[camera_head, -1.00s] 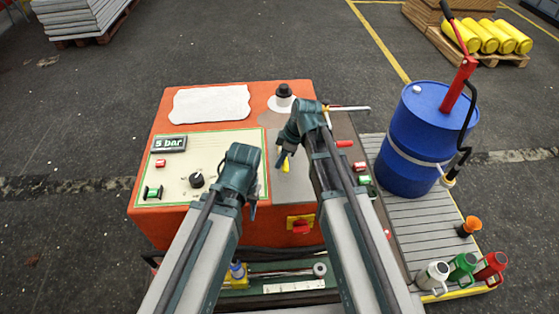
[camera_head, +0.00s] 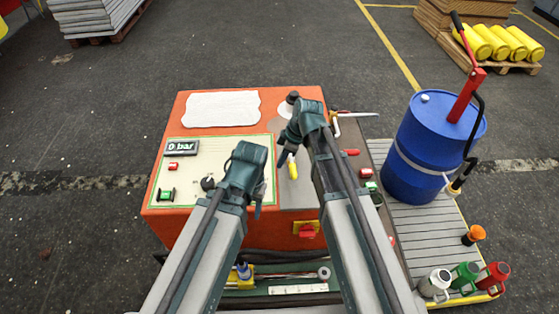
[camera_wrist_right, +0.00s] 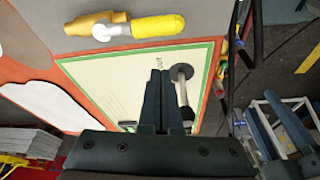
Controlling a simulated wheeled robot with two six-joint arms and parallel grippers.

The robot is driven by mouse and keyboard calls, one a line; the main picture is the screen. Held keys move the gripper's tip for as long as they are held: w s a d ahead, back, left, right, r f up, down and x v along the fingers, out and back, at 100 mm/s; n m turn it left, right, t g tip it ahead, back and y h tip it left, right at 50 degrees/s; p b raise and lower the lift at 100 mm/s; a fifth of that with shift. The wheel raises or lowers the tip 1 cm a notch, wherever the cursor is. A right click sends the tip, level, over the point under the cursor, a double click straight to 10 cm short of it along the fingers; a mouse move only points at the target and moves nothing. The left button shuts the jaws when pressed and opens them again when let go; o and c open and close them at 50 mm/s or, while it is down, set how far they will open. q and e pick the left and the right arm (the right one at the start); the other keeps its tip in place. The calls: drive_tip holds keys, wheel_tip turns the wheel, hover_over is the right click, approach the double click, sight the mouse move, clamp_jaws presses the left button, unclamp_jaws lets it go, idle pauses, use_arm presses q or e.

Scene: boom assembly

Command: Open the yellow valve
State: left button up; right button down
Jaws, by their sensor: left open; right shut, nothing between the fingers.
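The yellow valve handle (camera_head: 293,168) is on the grey strip of the orange cabinet's top, right of the cream panel. In the right wrist view the yellow handle (camera_wrist_right: 158,26) lies in line with its brass-coloured body (camera_wrist_right: 95,22), joined by a silver hub. My right gripper (camera_head: 281,160) is just left of the handle; its fingers (camera_wrist_right: 160,78) are shut, empty, and appear apart from the handle. My left gripper (camera_head: 257,212) is open and empty over the cabinet's front edge, below and left of the handle. Its fingers are partly hidden by its wrist.
The cream panel carries a display (camera_head: 181,147) reading "0 bar", a black knob (camera_head: 208,184) and small red and green parts. A black-topped fitting (camera_head: 292,98) stands behind my right wrist. A blue drum (camera_head: 425,150) stands at right. The panel's middle is clear.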

drive_tip(key=p+v, duration=0.3)
drive_tip(key=v, duration=0.2)
drive_tip(key=shift+w+p, duration=0.15)
drive_tip(key=shift+p, duration=0.2)
drive_tip(key=s+m+g+h, duration=0.1)
drive_tip(key=s+m+h, duration=0.3)
drive_tip(key=s+m, duration=0.7)
drive_tip(key=s+f, duration=0.1)
drive_tip(key=s, duration=0.4)
drive_tip(key=shift+s+m+h, duration=0.3)
drive_tip(key=shift+s+h, duration=0.05)
drive_tip(key=shift+h, duration=0.05)
